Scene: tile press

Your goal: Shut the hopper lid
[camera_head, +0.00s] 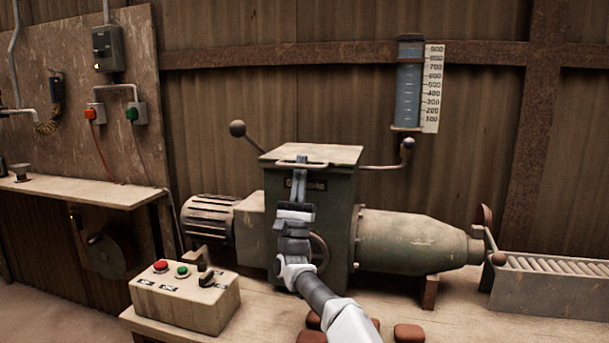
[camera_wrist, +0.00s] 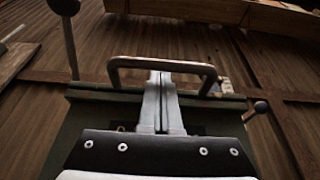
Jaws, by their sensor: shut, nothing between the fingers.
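The hopper (camera_head: 336,205) is a dark green box on the machine. Its pale, worn lid (camera_head: 325,153) lies across the hopper's top and looks flat or nearly so; I cannot tell whether a gap is left under it. A bar handle (camera_head: 316,165) is on the lid's near edge, and it spans the wrist view (camera_wrist: 192,67). My gripper (camera_head: 301,164) is in front of the hopper at the handle. Its fingers (camera_wrist: 161,80) are together and empty, with the tips at the middle of the bar. Whether they touch it is unclear.
A ball-ended lever (camera_head: 238,129) stands left of the hopper, and another (camera_head: 407,145) is at its right. A control box (camera_head: 185,302) with buttons sits at the front left. Brown tiles (camera_head: 409,333) lie near my arm. A roller conveyor (camera_head: 550,283) is at right.

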